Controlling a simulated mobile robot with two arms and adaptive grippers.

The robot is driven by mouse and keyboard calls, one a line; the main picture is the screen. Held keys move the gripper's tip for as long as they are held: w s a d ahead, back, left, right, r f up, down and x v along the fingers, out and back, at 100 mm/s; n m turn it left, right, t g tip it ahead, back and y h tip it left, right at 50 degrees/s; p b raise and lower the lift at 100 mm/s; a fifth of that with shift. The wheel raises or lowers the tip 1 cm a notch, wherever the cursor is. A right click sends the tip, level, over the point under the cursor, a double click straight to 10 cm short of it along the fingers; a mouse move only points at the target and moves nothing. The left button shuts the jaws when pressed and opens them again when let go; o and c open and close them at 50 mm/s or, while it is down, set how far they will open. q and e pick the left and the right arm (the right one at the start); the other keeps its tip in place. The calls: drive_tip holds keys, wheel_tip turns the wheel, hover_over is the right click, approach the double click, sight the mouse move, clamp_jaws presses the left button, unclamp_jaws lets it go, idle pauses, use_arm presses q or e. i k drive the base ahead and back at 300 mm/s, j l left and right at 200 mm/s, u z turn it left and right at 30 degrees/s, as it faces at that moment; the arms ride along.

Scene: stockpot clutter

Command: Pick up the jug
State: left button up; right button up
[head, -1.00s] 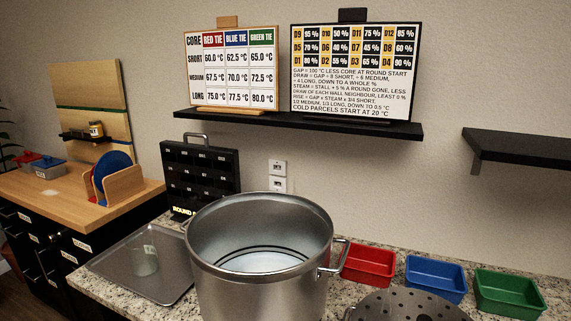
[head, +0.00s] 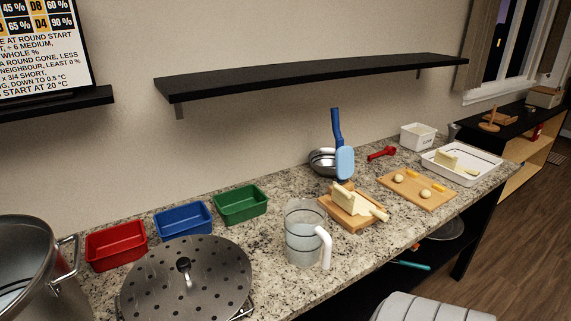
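The jug (head: 303,235) stands upright on the speckled granite counter, right of the perforated lid. It is clear with dark level lines and a white handle on its right side. It seems to hold some pale liquid, but I cannot be sure. Nothing covers it.
Left of the jug lie a perforated steel lid (head: 187,278) and the stockpot (head: 28,275). Red (head: 116,245), blue (head: 183,219) and green (head: 240,204) bins stand behind. A wooden board (head: 352,218) with a pale block is close behind the jug's right. A shelf (head: 310,78) hangs above.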

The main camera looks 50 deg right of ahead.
sight(305, 219)
drive_tip(key=z, duration=1.8)
drive_tip(key=u, duration=2)
drive_tip(key=i+l, duration=0.15)
drive_tip(key=i, duration=0.3)
drive_tip(key=z, duration=2.3)
